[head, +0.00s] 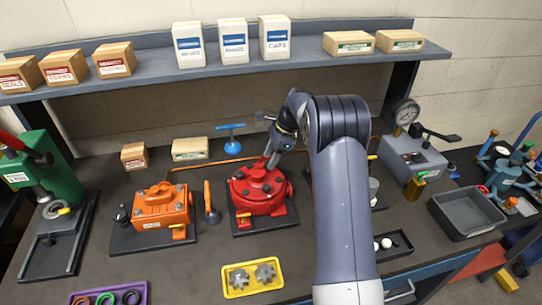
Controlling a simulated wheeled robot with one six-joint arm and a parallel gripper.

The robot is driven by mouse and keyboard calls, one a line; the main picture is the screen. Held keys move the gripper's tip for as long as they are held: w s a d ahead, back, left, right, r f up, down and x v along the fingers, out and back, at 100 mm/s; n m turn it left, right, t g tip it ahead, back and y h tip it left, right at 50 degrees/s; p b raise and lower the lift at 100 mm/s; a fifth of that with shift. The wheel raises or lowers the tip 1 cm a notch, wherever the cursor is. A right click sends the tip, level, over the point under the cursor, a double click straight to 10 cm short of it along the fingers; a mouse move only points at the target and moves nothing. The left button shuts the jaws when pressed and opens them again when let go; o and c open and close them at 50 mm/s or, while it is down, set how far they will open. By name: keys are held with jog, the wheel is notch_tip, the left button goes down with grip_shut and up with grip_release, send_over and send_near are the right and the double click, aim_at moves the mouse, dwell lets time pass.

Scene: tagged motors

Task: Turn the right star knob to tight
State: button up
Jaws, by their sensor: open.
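Two grey star-shaped pieces lie side by side in a yellow tray (226,284) at the front of the bench; the right one (265,273) and left one (240,279) look like gears or star knobs, I cannot tell which. A red motor housing (262,197) stands on a dark base at mid-bench. My gripper (273,146) is above and behind its top, small and partly hidden by my wrist. It is open, and I see nothing held. Any star knob on the red housing, and any tight mark, is too small or hidden to make out.
An orange motor (162,207) and an orange-handled tool (210,203) stand left of the red housing. A blue T-handle (231,139) stands behind. A gauge unit (409,155) and a grey bin (467,213) are at right. A loaded shelf (150,66) overhangs the back.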

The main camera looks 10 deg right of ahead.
jog(key=shift+r, duration=0.1)
jog(key=b+v, duration=0.2)
jog(key=v, duration=0.8)
jog(key=shift+r, duration=0.3)
jog(key=shift+d, duration=0.15)
jog(key=p+x, duration=0.2)
jog(key=x, duration=0.9)
